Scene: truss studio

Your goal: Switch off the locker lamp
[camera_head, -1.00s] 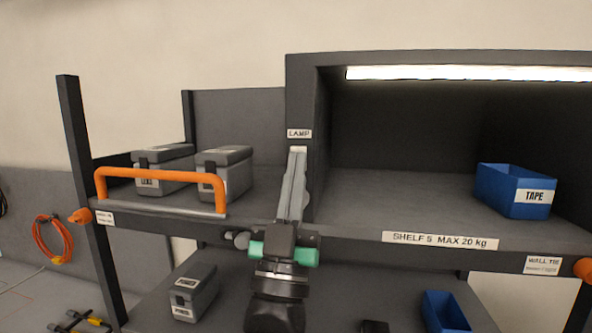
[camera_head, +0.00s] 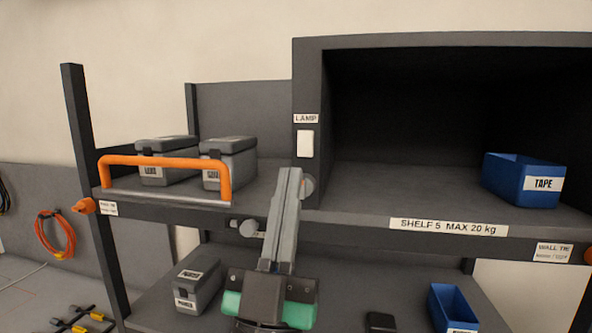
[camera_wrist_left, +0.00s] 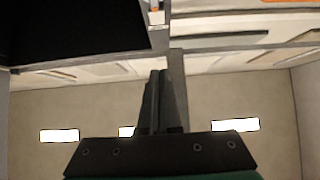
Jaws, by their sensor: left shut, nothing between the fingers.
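The locker (camera_head: 307,72) is a dark open compartment on the right; its inside is dark and no lit strip shows under its top. A white rocker switch (camera_head: 305,143) sits on its left front post under the LAMP label (camera_head: 306,118). My left gripper (camera_head: 290,172) is shut and empty, its fingertips below the switch and apart from it in the picture. In the left wrist view the shut fingers (camera_wrist_left: 158,76) point up toward the post, with a small pale piece, likely the switch (camera_wrist_left: 157,17), above them. My right gripper is not in view.
A blue TAPE bin (camera_head: 522,180) stands in the locker. Left of it, grey cases (camera_head: 228,163) sit behind an orange rail (camera_head: 165,160). A grey case (camera_head: 197,281) and another blue bin (camera_head: 453,308) are on the lower shelf. A round knob (camera_head: 248,228) is near my gripper.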

